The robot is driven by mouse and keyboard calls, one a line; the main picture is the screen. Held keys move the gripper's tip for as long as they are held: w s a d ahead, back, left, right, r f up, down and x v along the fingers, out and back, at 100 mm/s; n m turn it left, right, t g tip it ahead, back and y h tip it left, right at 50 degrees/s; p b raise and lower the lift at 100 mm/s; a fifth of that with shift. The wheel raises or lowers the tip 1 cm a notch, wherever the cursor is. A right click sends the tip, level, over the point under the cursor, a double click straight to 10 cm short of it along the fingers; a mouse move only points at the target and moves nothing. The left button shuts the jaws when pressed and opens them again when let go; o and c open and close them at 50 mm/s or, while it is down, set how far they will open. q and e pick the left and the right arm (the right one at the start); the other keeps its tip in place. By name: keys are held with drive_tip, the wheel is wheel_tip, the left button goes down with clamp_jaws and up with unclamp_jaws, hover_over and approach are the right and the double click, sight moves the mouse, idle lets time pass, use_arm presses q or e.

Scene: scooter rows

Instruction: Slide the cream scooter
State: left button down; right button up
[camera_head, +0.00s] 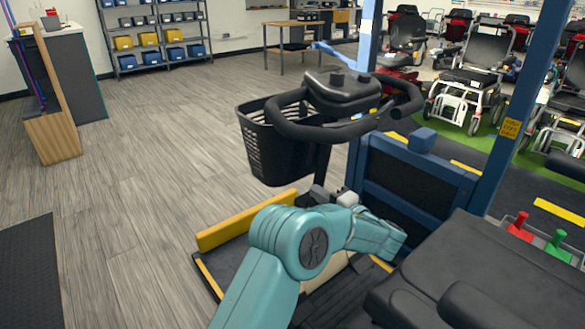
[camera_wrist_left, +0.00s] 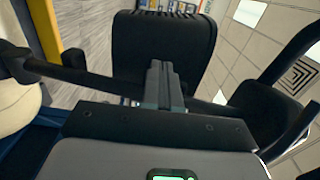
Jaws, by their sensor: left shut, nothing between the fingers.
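The scooter's black handlebar (camera_head: 300,130) and black front basket (camera_head: 268,148) stand in the middle of the head view. A pale cream patch of its body (camera_head: 325,275) shows below, largely hidden by my teal left arm. My left gripper (camera_wrist_left: 163,78) is shut and empty in the left wrist view, its fingers pointing at a black panel (camera_wrist_left: 165,42) that looks like the basket. I cannot tell whether they touch it. A cream surface (camera_wrist_left: 14,110) shows at that view's left edge. My right gripper is in neither view.
A yellow-edged ramp or platform (camera_head: 245,220) lies under the scooter. A blue frame (camera_head: 415,185) with posts stands right of the handlebar. Wooden floor at left is open.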

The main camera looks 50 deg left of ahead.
use_arm(q)
drive_tip(key=b, duration=0.3)
approach(279, 166)
drive_tip(key=a, duration=0.6)
drive_tip(key=shift+w, duration=0.25)
drive_tip(key=shift+w+a+r, duration=0.1)
drive_tip(key=shift+a, duration=0.35)
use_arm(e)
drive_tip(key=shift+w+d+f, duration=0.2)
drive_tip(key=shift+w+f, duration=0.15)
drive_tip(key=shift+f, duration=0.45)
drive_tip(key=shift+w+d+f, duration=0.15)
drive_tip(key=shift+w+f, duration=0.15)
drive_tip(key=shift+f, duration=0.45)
